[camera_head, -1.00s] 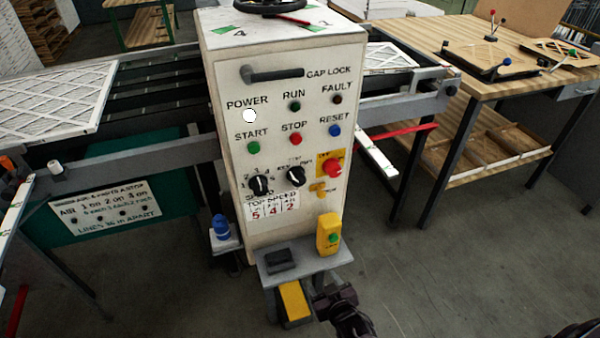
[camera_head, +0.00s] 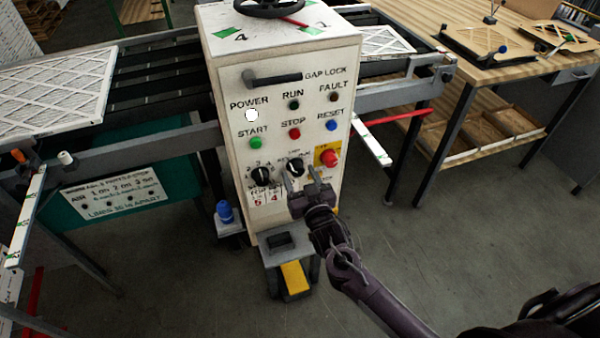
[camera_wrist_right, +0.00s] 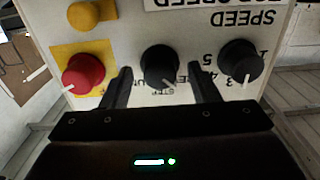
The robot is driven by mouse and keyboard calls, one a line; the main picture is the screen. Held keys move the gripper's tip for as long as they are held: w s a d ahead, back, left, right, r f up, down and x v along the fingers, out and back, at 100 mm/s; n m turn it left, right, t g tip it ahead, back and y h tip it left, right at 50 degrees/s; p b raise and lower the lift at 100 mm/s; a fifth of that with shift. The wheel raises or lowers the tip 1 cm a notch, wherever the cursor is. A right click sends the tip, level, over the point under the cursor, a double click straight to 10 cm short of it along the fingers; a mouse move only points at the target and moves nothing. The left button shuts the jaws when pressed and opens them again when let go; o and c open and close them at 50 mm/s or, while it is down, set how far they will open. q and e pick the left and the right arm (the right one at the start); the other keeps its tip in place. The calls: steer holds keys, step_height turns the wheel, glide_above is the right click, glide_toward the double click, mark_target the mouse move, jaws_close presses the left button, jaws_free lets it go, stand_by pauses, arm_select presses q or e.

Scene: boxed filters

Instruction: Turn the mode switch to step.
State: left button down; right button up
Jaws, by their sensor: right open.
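The mode switch is a black rotary knob (camera_head: 295,167) with a white pointer line, on the front of the white control box (camera_head: 232,205), left of the red knob. In the right wrist view, which is upside down, the mode switch (camera_wrist_right: 160,66) sits between my two fingertips. Its pointer slants down and right there, close to small, hard-to-read lettering. My right gripper (camera_head: 309,188) is open in front of the panel, just below the switch in the head view. Whether a finger touches the knob I cannot tell. My left gripper is not in view.
The speed knob (camera_wrist_right: 241,62) and the red knob (camera_wrist_right: 83,75) on its yellow plate flank the switch closely. START (camera_head: 256,143), STOP (camera_head: 294,133) and RESET (camera_head: 331,126) buttons are above.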

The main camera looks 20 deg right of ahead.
steer(key=shift+w, duration=0.25)
steer(key=c, duration=1)
